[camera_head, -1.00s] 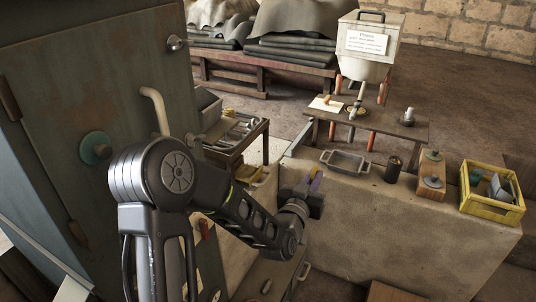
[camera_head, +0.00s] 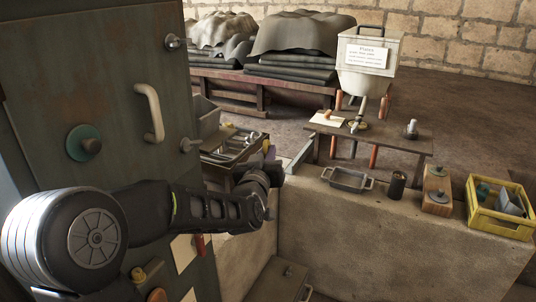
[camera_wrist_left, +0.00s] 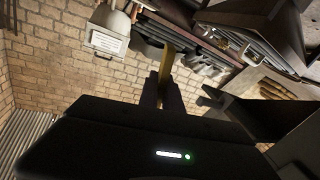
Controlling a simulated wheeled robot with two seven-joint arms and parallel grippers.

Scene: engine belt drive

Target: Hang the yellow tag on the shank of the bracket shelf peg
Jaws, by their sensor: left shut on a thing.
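My left gripper (camera_head: 268,168) is at the end of the arm that reaches in from the left, in front of the small side table. In the left wrist view its two fingers (camera_wrist_left: 163,92) are shut on a narrow yellow piece, the yellow tag (camera_wrist_left: 166,62), which sticks out beyond the fingertips. In the head view the gripper is small and dark, and the tag cannot be made out clearly. I cannot pick out the bracket shelf peg in either view. My right gripper is not in view.
A green-grey cabinet (camera_head: 115,75) with handles stands close on the left. A side table (camera_head: 236,140) holds a tray of metal parts behind the gripper. A stone ledge (camera_head: 400,235) carries a grey tray (camera_head: 347,180), a dark cylinder (camera_head: 396,186) and a yellow crate (camera_head: 500,222).

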